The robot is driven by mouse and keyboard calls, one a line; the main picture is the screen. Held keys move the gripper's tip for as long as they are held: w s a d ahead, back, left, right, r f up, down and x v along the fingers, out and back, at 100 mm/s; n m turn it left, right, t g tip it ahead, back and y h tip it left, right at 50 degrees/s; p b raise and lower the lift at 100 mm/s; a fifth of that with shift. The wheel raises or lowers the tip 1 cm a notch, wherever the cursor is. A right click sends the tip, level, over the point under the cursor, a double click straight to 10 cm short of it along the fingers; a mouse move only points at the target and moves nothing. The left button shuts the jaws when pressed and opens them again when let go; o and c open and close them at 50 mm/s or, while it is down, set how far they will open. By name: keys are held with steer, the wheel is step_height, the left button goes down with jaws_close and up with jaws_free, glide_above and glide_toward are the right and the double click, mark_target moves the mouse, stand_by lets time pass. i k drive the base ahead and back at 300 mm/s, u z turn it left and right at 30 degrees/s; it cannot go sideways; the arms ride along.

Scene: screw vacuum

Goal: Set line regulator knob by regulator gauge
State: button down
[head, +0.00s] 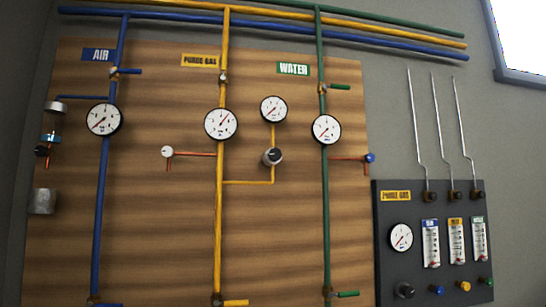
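A dark regulator knob with a pale face (272,156) sits on a yellow branch pipe on the wooden board. A round white regulator gauge (273,109) stands directly above it on the same branch. Its thin needle seems to point to the lower left, but the scale is too small to read. A larger gauge (221,124) sits on the main yellow pipe to the left, under the PURGE GAS label (201,60). Its reddish needle seems to lean to the upper right. My gripper is not in view.
A blue AIR pipe (98,210) and a green WATER pipe (324,220) flank the yellow line, each with a gauge. A dark panel (385,270) at lower right holds another gauge (400,237), flow meters and knobs. Space before the knob looks clear.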

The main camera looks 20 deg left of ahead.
mark_target(275, 155)
steer(key=k, duration=0.5)
steer(key=u, duration=0.9)
steer(key=i, duration=0.75)
steer(key=z, duration=0.25)
